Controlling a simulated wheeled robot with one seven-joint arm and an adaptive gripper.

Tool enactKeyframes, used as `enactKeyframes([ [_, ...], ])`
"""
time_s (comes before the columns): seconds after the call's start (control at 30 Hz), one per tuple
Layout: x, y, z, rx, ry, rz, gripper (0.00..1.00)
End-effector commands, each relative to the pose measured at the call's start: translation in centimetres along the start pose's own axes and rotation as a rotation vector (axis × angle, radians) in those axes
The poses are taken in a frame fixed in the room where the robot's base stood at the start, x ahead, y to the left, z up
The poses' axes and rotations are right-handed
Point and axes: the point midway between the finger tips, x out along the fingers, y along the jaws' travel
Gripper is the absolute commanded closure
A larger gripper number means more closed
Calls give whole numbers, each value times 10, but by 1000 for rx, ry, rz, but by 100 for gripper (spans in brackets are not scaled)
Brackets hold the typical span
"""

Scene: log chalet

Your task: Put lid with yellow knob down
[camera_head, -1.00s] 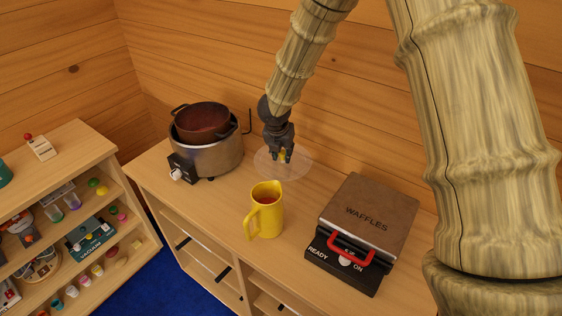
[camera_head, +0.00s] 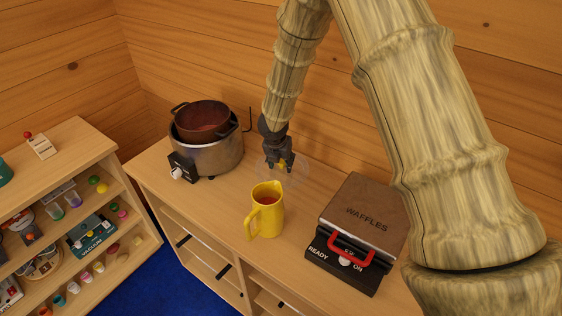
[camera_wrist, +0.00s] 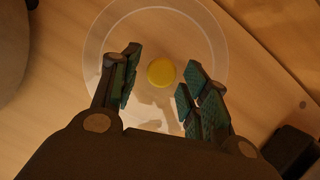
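The lid is a clear round disc with a yellow knob at its centre. In the wrist view the lid (camera_wrist: 205,35) shows as a pale ring over the wood, with its knob (camera_wrist: 161,73) plain to see. My gripper (camera_wrist: 161,75) is open, its two fingers on either side of the knob with a visible gap at each side. In the head view my gripper (camera_head: 280,166) points down over the counter, behind the yellow pitcher (camera_head: 266,213). The lid is only faint there, and I cannot tell whether it lies flat on the counter.
A dark red pot (camera_head: 203,124) sits on a metal cooker (camera_head: 215,157) to the left. A waffle maker (camera_head: 366,222) with a red handle stands to the right. The wooden wall is close behind. The counter (camera_head: 222,195) is bare left of the pitcher.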

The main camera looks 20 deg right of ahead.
Motion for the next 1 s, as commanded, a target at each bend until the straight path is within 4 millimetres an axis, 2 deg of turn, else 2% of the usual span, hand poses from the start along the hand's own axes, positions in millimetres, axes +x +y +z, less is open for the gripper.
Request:
enactKeyframes([
  [0.3,-2,0,0,0,-1,0,52],
  [0.47,-11,0,0,0,-1,1,52],
  [1.0,-85,0,0,1,-2,3,52],
])
